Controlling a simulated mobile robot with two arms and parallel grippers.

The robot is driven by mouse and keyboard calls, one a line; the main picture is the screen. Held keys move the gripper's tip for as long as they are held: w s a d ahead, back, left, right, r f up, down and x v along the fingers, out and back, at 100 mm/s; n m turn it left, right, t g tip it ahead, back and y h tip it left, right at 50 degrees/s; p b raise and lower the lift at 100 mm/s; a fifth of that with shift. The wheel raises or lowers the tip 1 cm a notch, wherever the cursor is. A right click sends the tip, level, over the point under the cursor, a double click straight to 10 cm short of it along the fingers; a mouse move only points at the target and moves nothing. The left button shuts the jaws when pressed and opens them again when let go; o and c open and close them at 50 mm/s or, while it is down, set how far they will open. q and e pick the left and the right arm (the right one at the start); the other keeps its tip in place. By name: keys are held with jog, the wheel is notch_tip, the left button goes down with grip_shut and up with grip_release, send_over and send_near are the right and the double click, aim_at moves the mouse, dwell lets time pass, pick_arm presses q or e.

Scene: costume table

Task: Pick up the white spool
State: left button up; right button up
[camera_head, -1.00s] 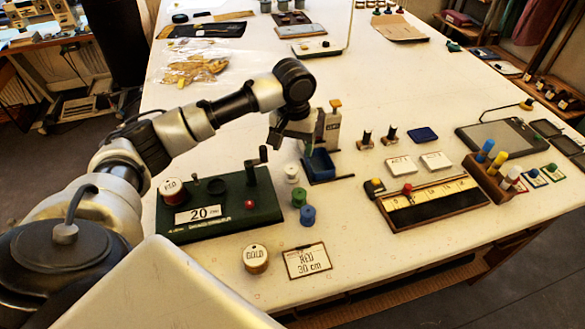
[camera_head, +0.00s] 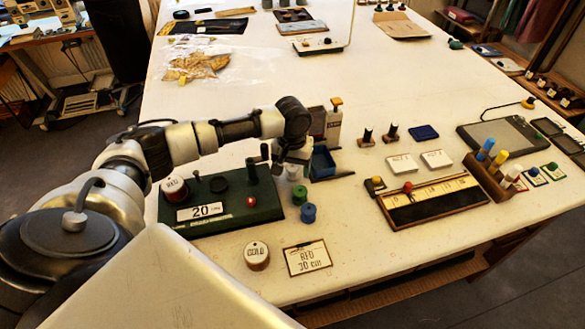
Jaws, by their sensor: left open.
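The white spool (camera_head: 293,174) stands on the table behind the green spool (camera_head: 299,195) and the blue spool (camera_head: 308,213). My left gripper (camera_head: 291,168) is open, pointing down right at the white spool, with its fingers low beside it and hiding much of it. I cannot tell whether the fingers touch it. My right gripper is not in view.
A blue bin (camera_head: 322,163) is close on the right.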

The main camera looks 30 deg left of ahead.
pick_arm(q)
jog(key=shift+f, duration=0.4)
jog(key=shift+c, duration=0.5)
jog(key=c, duration=0.9)
jog(key=shift+r, duration=0.1)
